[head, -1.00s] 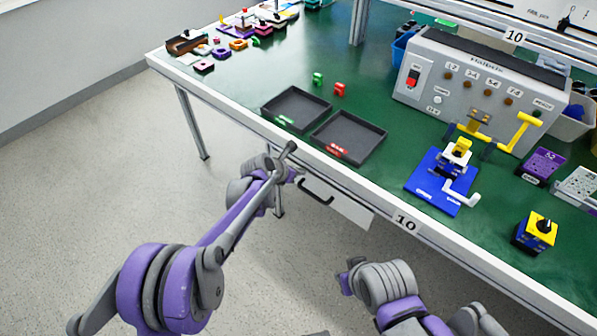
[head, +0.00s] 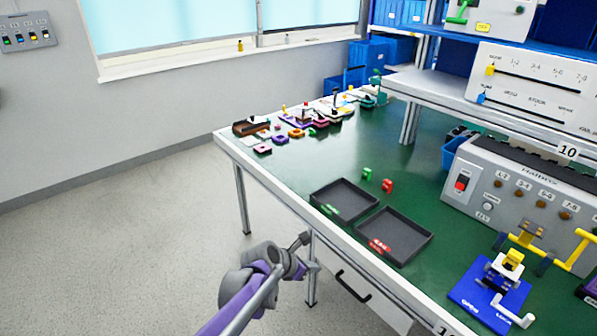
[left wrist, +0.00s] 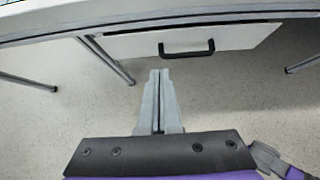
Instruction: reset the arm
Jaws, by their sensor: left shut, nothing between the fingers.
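My left arm comes in from the bottom of the head view, with my left gripper (head: 307,252) beside the table's front edge, over the floor. In the left wrist view my left gripper (left wrist: 159,74) has its two fingers together, with nothing between them. It points toward the table's underside and a white drawer front with a black handle (left wrist: 186,48), apart from it. My right gripper is out of view.
Two dark trays (head: 395,258) lie near the table's front edge, with a green and a red block (head: 387,186) behind them. A grey control panel (head: 520,190) stands at the right. Small coloured parts (head: 297,133) crowd the far left end. The floor (head: 120,250) left of the table is clear.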

